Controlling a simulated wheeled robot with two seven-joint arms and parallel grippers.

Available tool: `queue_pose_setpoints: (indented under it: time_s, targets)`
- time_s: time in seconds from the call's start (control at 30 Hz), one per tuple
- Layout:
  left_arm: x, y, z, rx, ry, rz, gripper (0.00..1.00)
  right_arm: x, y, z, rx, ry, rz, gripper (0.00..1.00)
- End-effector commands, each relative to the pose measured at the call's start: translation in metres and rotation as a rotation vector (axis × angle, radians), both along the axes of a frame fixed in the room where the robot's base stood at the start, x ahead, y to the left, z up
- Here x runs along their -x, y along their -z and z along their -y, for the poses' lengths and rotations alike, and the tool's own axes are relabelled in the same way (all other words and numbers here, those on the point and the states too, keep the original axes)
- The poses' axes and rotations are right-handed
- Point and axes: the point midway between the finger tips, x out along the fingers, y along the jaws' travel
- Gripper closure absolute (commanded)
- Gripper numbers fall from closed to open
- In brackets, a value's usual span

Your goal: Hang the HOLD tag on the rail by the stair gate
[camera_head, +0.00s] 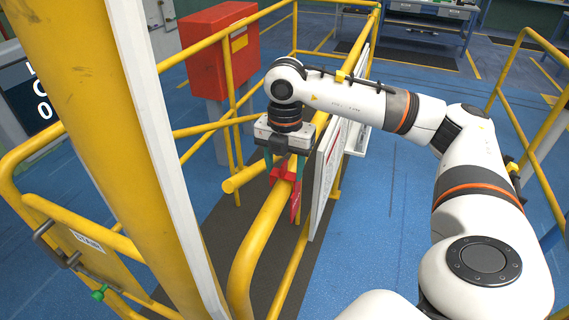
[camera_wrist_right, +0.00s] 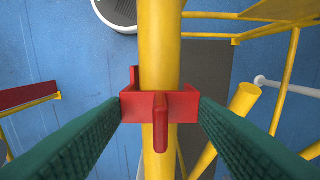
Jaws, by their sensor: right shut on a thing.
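The HOLD tag is a red piece with a hook-like top (camera_head: 284,174) and a flat red plate (camera_head: 296,204) below it. My right gripper (camera_head: 286,168) points down over the yellow rail (camera_head: 262,228) and is shut on the red top. In the right wrist view the red top (camera_wrist_right: 160,107) lies across the rail (camera_wrist_right: 160,45) between the two green fingers. I cannot tell whether its weight rests on the rail. The stair gate (camera_head: 82,240), yellow with a small label, is at lower left. My left gripper is not in view.
A thick yellow post (camera_head: 100,120) stands at left, close to the camera. White boards (camera_head: 325,175) hang along the rail just right of the tag. A red box (camera_head: 218,50) stands behind. Another yellow railing (camera_head: 525,130) is at right, with blue floor between.

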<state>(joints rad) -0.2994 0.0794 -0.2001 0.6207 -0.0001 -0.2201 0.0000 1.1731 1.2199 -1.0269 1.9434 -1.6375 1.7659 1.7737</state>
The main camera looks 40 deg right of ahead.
Motion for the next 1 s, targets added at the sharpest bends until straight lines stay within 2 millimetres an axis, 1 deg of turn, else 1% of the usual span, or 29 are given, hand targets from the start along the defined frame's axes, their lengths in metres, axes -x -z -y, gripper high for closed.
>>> queue_pose_setpoints:
  time_s: [0.3,0.63,0.67,0.7,0.8,1.0]
  targets:
    - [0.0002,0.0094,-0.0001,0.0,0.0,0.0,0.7,-0.0001,0.0108,-0.0002,0.0,0.0,0.001,0.8]
    - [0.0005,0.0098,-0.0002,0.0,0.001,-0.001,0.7,0.0,0.0115,-0.0001,0.0,0.0,0.001,0.8]
    - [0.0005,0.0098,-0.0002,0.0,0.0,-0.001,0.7,0.0,0.0115,-0.0001,0.0,0.0,0.001,0.43]
    - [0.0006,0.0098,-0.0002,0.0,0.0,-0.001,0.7,0.0,0.0115,-0.0001,0.0,0.0,0.001,0.36]
    - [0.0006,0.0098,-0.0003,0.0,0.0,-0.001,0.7,-0.0001,0.0116,-0.0001,0.0,0.0,0.0,0.21]
    - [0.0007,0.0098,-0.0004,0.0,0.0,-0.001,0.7,0.0,0.0116,0.0,0.0,0.0,0.0,0.21]
